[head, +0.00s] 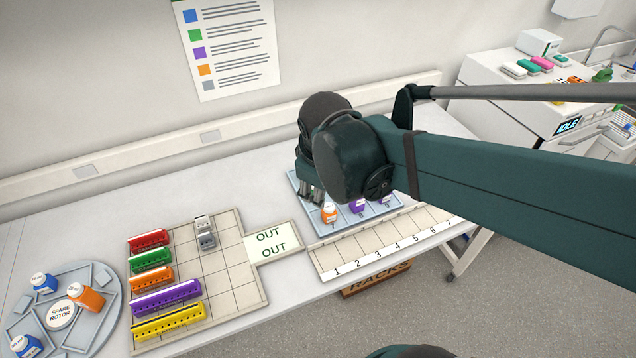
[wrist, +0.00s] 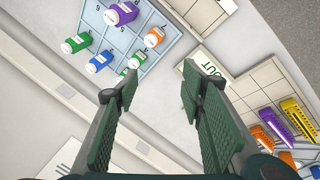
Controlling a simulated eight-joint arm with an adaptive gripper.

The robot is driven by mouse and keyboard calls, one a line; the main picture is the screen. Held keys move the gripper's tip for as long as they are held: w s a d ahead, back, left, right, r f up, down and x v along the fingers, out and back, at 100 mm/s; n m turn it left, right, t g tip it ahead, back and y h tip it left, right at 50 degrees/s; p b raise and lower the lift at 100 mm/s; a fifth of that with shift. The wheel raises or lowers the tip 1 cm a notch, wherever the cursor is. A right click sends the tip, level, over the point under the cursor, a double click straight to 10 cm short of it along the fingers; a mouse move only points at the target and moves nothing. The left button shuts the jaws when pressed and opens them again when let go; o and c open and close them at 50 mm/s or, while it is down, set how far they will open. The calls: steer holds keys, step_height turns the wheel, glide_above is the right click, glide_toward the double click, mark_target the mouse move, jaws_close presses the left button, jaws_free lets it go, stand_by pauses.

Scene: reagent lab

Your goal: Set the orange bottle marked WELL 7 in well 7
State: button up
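An orange bottle (head: 87,298) with a white cap lies tilted on the grey spare rotor (head: 107,318) at the far left. Another orange bottle (head: 329,213) stands in the pale blue well tray (head: 374,220); it also shows in the wrist view (wrist: 154,38). I cannot read the marks on either bottle. The tray (wrist: 87,20) also holds purple, green and blue bottles. My gripper (wrist: 150,92) is open and empty, with nothing between its fingers. In the head view it hangs over the tray's left part; my arm hides much of the tray.
Coloured racks (head: 167,297) stand on a gridded mat beside the OUT card (head: 270,240). A numbered strip (head: 384,246) runs along the table's front edge, largely empty. Blue bottles (head: 44,284) sit on the rotor. A white machine (head: 545,95) stands at the back right.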

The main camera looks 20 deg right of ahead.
steer(key=s+a+r+m+t+y, duration=0.1)
steer(key=s+r+m+t, duration=0.2)
steer(key=s+m, duration=0.3)
steer(key=shift+a+r+m+y, duration=0.35)
steer(key=shift+r+m, duration=0.3)
steer(key=shift+m, duration=0.25)
